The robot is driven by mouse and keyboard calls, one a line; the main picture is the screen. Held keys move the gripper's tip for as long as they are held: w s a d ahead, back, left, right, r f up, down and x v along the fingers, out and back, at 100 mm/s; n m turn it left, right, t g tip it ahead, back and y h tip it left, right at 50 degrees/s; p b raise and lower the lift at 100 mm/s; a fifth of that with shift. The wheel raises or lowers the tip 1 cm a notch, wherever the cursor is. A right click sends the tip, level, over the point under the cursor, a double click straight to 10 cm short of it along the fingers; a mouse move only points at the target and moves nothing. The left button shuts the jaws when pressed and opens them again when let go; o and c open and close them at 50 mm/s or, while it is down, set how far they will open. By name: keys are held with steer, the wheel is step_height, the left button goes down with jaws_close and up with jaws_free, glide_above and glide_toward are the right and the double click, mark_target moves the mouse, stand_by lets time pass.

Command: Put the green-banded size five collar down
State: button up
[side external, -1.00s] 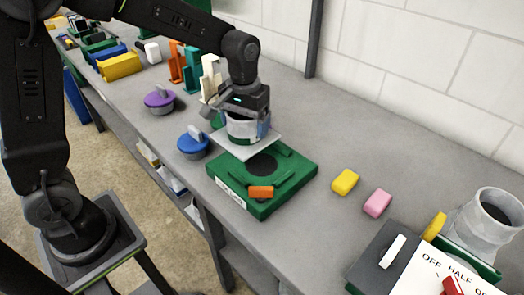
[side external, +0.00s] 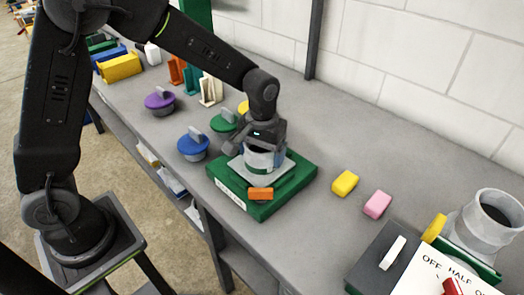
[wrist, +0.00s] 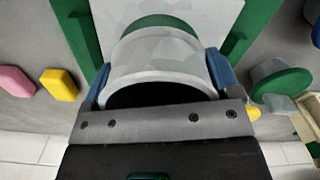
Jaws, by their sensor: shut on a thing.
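The collar (side external: 260,159) is a grey metal ring on a square pale flange plate (side external: 287,172). In the wrist view the collar (wrist: 160,50) shows a green patch near the far side of its ring. My gripper (side external: 262,157) is shut on the collar's ring, with blue finger pads on both sides. The green fixture (side external: 296,181) lies under the plate, with an orange block (side external: 261,194) at its front. The plate is at the fixture's top; I cannot tell whether it touches all round. The fixture's dark centre is hidden.
Blue (side external: 193,145), green (side external: 224,122) and purple (side external: 159,101) knobbed lids stand to the left. A yellow block (side external: 345,183) and pink block (side external: 377,204) lie to the right. A grey pipe fitting (side external: 490,222) stands near the lettered panel (side external: 432,277).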

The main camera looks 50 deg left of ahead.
steer(key=o, duration=0.9)
steer(key=shift+f, duration=0.1)
steer(key=shift+o, duration=0.2)
steer(key=s+a+r+m+t, duration=0.1)
steer(key=s+r, duration=0.2)
steer(key=r, duration=0.5)
steer(key=s+a+r+t, duration=0.1)
steer(key=s+r, duration=0.2)
steer(key=r, duration=0.6)
steer(key=s+a+m+t, duration=0.2)
steer(key=s+a+t, duration=0.1)
steer(key=s, duration=1.1)
steer(key=shift+a+f+m+t, duration=0.3)
steer(key=shift+a+f, duration=0.15)
steer(key=shift+a, duration=0.1)
